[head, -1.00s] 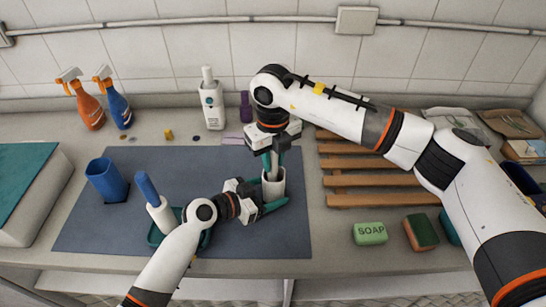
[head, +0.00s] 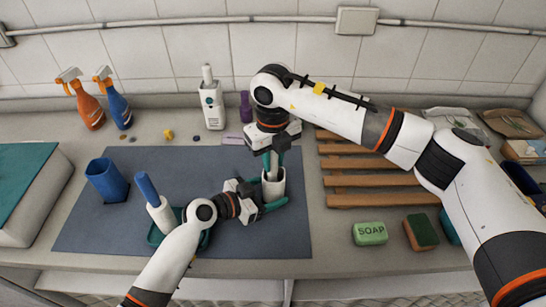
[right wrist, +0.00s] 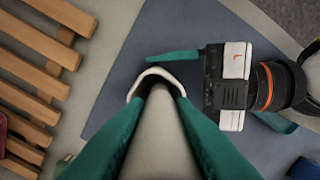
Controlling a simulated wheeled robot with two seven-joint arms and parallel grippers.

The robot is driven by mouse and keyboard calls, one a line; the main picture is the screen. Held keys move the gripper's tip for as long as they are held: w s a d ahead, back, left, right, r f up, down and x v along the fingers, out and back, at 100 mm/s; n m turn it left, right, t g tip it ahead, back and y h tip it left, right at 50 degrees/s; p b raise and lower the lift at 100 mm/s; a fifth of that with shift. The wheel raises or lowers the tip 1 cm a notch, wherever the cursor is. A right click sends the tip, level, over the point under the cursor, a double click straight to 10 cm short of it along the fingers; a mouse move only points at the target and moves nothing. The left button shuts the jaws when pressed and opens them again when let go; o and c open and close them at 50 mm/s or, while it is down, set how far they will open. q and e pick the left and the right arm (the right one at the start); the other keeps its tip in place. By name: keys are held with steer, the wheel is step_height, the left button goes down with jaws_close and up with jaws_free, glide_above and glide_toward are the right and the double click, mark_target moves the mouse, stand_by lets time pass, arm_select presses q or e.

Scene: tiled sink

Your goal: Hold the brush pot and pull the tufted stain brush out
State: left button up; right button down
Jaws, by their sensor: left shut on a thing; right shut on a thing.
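The white brush pot (head: 274,188) stands upright on the blue-grey mat, right of its middle. It also shows in the right wrist view (right wrist: 160,72). My left gripper (head: 268,198) is shut on the pot, one teal finger on each side of it. The grey stain brush handle (head: 273,168) stands in the pot. My right gripper (head: 272,162) is above the pot, shut on the brush handle, which also fills the middle of the right wrist view (right wrist: 160,140). The tufted end is hidden inside the pot.
A blue cup (head: 106,180) and a blue-handled brush in a white holder (head: 161,213) stand at the left of the mat (head: 120,232). A wooden rack (head: 375,199), green soap (head: 370,233) and a sponge (head: 421,232) are to the right. Bottles stand along the back.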

steer(key=shift+r, duration=3.7)
arm_select(q)
steer(key=o, duration=1.1)
steer(key=shift+c, duration=0.2)
